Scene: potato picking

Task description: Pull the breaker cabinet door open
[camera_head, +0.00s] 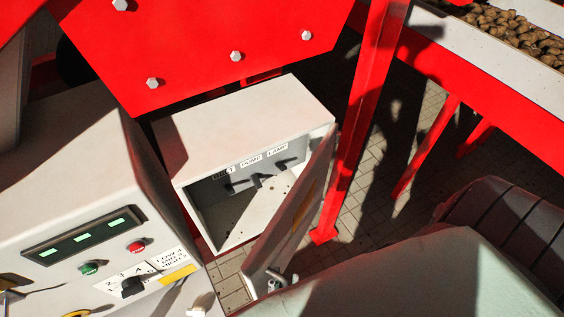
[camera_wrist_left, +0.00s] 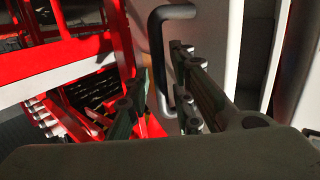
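The breaker cabinet (camera_head: 255,115) is a pale box below the red panel in the head view. Its door (camera_head: 296,215) stands swung well out to the right, and the inside with labelled switches (camera_head: 258,180) shows. My right gripper is not in view.
A control box (camera_head: 70,190) with green displays, buttons and a knob stands left of the cabinet. A red post (camera_head: 362,120) rises close behind the door. A conveyor with potatoes (camera_head: 510,28) is at the upper right. Paved floor shows between the post and conveyor legs.

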